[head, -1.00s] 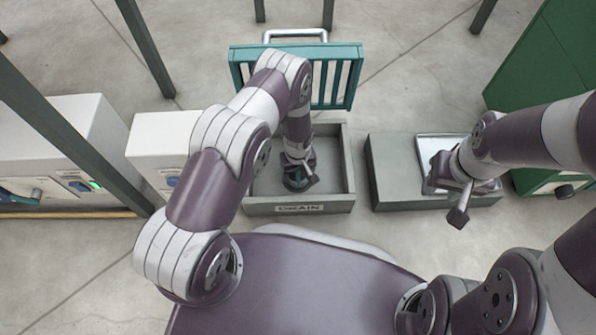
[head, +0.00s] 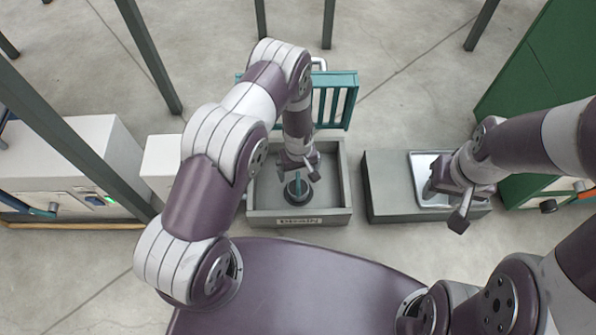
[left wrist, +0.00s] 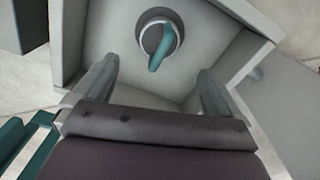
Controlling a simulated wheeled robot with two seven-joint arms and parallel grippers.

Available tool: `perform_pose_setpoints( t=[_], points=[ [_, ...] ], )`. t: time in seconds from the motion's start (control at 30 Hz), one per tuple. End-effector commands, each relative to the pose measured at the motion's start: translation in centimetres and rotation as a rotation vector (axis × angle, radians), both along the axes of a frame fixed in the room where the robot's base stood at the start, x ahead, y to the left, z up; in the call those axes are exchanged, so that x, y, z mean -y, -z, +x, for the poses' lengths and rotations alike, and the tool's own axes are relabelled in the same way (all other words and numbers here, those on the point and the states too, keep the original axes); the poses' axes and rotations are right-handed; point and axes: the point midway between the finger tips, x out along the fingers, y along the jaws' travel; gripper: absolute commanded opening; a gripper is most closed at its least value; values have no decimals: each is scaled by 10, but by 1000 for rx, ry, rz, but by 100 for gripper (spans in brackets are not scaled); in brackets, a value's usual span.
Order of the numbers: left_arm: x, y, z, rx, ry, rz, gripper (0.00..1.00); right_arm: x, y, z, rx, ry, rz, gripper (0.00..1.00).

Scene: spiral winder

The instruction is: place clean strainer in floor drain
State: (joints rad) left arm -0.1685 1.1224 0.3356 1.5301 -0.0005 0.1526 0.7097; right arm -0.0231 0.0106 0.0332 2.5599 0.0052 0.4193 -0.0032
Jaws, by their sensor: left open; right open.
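The strainer (head: 297,189) is a dark round piece with an upright teal handle. It sits on the floor of the grey box labelled DRAIN (head: 257,212), and it also shows in the left wrist view (left wrist: 158,42). Whether it is fully seated in the drain hole cannot be told. My left gripper (head: 300,168) is open and empty, just above and behind the strainer. In the left wrist view its fingers are spread, with the strainer beyond them and apart from them. My right gripper (head: 447,200) is open over the metal tray (head: 421,163).
A teal slatted grate (head: 336,102) with a metal handle stands behind the drain box. A grey block (head: 384,180) carries the tray at right. White cabinets (head: 60,160) stand at left, a green cabinet (head: 535,85) at right. Dark posts (head: 148,55) rise nearby.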

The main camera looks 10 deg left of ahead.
Motion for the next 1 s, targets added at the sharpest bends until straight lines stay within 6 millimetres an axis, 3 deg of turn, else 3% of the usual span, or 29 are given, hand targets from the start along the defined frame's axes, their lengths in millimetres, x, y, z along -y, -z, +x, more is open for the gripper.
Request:
perform_pose_setpoints(
  t=[0.07,0.13,0.23,0.3,0.4,0.43,0.5,0.6,1.0],
  points=[
    [-1,-20,4,8,14,-1,99,0,-4,0,-1,0,0,43],
    [-6,-61,9,24,63,-3,99,0,-4,0,-1,0,0,43],
    [-21,-153,-1,56,191,-1,99,0,-3,0,-1,0,0,43],
    [-33,-214,-27,76,292,4,99,0,-2,0,-1,0,0,43],
    [-47,-274,-74,99,419,14,99,0,-2,0,-1,0,0,43],
    [-50,-286,-88,104,451,18,99,0,-2,0,-1,0,0,43],
    [-55,-304,-115,111,509,24,99,0,-2,0,-1,0,0,43],
    [-58,-314,-137,115,553,28,99,0,-2,0,-1,0,0,43],
    [-58,-315,-140,115,563,29,99,0,-2,0,-1,0,0,43]
  ],
)
